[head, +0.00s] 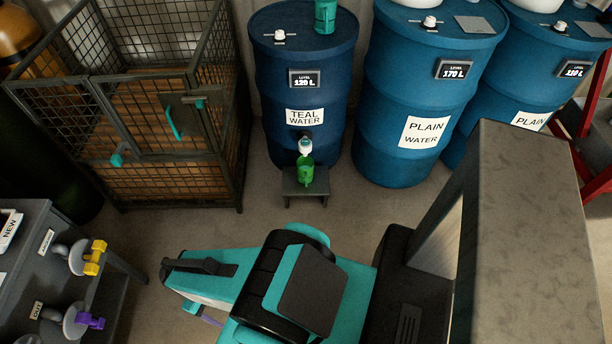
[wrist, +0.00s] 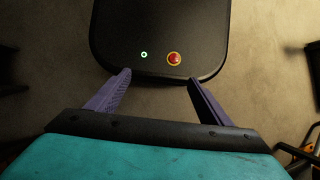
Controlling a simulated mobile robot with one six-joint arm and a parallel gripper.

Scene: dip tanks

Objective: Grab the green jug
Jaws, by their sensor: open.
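The green jug (head: 305,172) stands upright on a small grey stool (head: 306,190) in front of the teal water barrel (head: 303,70) in the head view. It sits under the barrel's white tap (head: 305,146). My gripper (wrist: 158,78) is open and empty in the wrist view, its two purple fingers spread over my own black base. In the head view my arm lies in the lower middle, apart from the jug. The jug does not show in the wrist view.
Two plain water barrels (head: 412,100) (head: 540,75) stand to the right. A wire cage (head: 165,178) stands left. A grey rack (head: 35,225) with yellow and purple-handled items is at lower left. A teal container (head: 325,15) is on the teal water barrel. Floor before the stool is clear.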

